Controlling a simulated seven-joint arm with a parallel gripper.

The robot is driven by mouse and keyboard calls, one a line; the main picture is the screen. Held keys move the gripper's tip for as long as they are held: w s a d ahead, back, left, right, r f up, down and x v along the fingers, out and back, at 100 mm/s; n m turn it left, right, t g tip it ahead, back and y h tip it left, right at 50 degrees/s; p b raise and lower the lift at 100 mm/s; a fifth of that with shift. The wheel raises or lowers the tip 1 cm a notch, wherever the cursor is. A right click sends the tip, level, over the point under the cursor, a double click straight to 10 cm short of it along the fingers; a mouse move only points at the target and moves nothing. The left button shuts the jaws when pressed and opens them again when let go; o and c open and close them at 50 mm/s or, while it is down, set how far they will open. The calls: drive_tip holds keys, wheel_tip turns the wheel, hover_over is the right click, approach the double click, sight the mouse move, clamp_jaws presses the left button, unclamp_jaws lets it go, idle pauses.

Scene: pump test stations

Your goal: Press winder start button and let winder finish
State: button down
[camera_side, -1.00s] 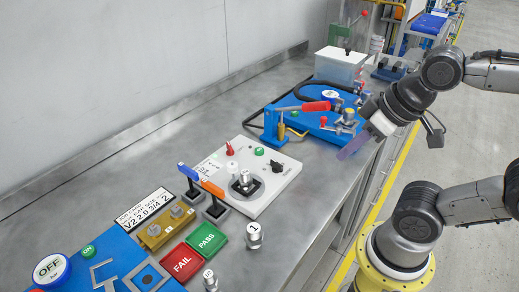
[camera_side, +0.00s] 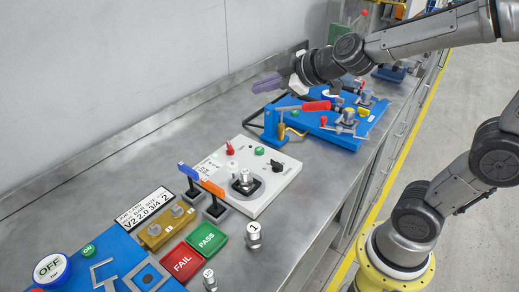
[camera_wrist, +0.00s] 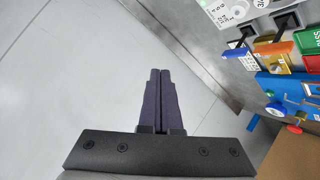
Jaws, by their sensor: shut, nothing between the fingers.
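A white station box (camera_side: 268,193) sits mid-bench, with a green button (camera_side: 260,151), a red knob (camera_side: 230,149), a black switch (camera_side: 277,166) and a metal part on a dark square seat (camera_side: 246,183). I cannot tell for certain which station is the winder. My gripper (camera_side: 254,88) is shut and empty, held in the air near the back wall, up and beyond the white box and touching nothing. In the wrist view its purple fingers (camera_wrist: 158,72) lie together, pointing at the grey wall. A corner of the white box shows at upper right there (camera_wrist: 236,12).
A blue station (camera_side: 345,137) with red-handled clamps stands beyond the white box. Blue and orange levers (camera_side: 212,188), green PASS (camera_side: 207,238) and red FAIL (camera_side: 182,262) pads, and a blue plate with an OFF button (camera_side: 50,269) lie nearer. Bare bench lies along the wall.

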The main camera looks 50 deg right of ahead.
drive_tip(key=w+d+f+m+g+h, duration=0.1)
drive_tip(key=w+d+f+g+h, duration=0.15)
drive_tip(key=w+d+f, duration=0.35)
drive_tip(key=m, duration=0.1)
hover_over(262, 151)
wheel_tip(262, 151, down, 6)
drive_tip(key=shift+d+f+g, duration=0.1)
drive_tip(key=shift+f+g, duration=0.15)
drive_tip(key=shift+f, duration=0.15)
drive_tip(key=shift+f, duration=0.1)
drive_tip(key=shift+f, duration=4.3)
drive_tip(key=shift+f, duration=0.15)
drive_tip(key=shift+f, duration=0.25)
